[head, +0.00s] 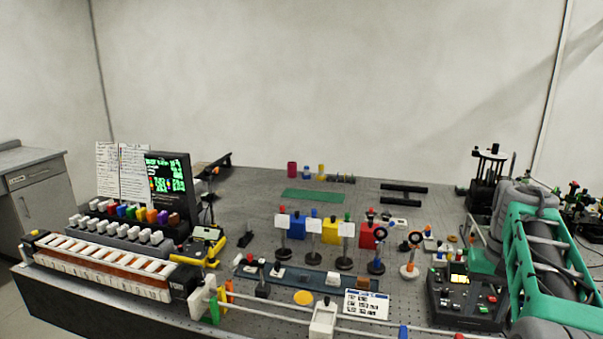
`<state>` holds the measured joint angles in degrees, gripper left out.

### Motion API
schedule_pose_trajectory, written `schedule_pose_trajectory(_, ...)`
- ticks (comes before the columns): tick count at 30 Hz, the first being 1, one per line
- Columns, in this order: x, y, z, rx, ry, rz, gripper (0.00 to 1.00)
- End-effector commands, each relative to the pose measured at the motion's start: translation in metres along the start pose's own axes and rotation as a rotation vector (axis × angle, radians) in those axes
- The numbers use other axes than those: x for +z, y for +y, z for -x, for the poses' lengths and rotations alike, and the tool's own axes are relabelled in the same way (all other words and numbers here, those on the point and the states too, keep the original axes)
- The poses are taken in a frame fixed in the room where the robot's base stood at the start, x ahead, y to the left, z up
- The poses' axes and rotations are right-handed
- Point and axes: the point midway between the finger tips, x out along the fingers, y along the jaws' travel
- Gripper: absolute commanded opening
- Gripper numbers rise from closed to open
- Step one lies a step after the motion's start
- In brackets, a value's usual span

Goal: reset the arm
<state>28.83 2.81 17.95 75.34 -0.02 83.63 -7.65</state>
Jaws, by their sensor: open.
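A large grey, black and green structure (545,265) fills the right edge of the head view and looks like part of my arm. It runs up from the bottom right corner to a rounded grey top and hides part of the bench behind it. My gripper is not in view, so its jaws and anything between them cannot be seen.
The dark bench (255,185) holds a row of posts with white cards, a control box (466,299), a long sample rack (100,265) and a monitor (168,185). A rail with a white carriage (323,318) crosses the front. The back middle is fairly clear around a green mat (313,196).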

Motion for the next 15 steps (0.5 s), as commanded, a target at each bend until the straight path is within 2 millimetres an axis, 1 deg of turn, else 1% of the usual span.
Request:
schedule_pose_trajectory(3, 0.007, -0.019, 0.001, 0.002, 0.017, 0.031, 0.40)
schedule_pose_trajectory(8, 0.020, -0.043, -0.001, 0.003, 0.040, 0.070, 0.40)
schedule_pose_trajectory(11, 0.032, -0.060, -0.003, 0.003, 0.061, 0.097, 0.40)
schedule_pose_trajectory(15, 0.057, -0.087, -0.011, 0.001, 0.097, 0.145, 0.40)
